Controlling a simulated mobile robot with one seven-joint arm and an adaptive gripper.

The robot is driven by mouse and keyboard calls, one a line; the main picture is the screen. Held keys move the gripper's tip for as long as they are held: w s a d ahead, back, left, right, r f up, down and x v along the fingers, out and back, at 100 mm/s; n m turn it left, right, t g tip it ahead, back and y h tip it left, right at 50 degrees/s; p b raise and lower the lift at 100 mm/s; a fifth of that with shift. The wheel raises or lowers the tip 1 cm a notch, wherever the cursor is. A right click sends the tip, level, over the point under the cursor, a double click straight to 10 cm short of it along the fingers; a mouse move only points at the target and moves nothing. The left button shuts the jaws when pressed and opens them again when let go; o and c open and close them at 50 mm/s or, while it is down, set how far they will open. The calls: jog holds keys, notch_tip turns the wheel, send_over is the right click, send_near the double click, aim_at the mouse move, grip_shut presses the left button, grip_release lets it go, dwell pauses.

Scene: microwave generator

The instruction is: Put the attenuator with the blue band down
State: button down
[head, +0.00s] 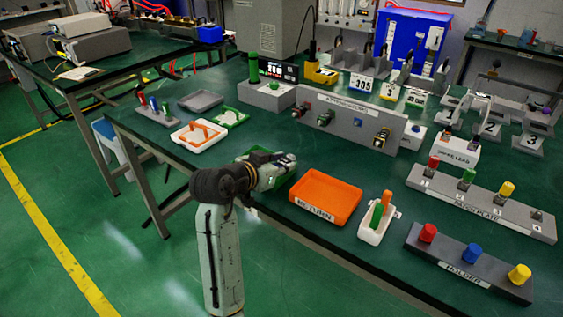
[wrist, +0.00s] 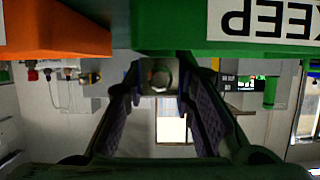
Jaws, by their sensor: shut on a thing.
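My gripper (head: 287,160) is low over the green tray (head: 278,188), left of the orange RETURN tray. In the wrist view my gripper (wrist: 160,82) is shut on a small grey round-ended piece (wrist: 161,75), apparently the attenuator. I cannot tell whether the held piece touches the tray.
The orange RETURN tray (head: 323,201) is close to my gripper's right. A white tray with green and orange pieces (head: 377,218) stands beyond it. The grey panel block (head: 345,122) is behind. The HOLDER block (head: 465,266) is at front right. Bare table lies left of the green tray.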

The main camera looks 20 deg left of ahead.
jog(key=shift+f+b, duration=0.25)
jog(key=shift+b, duration=0.05)
jog(key=c, duration=1.3)
grip_release()
jog(key=shift+r, duration=0.1)
jog(key=shift+c, duration=0.2)
jog(key=shift+r+p, duration=0.35)
jog(key=shift+p, duration=0.05)
jog(key=b+v, duration=0.2)
jog(key=v, duration=1)
jog(key=shift+b, duration=0.4)
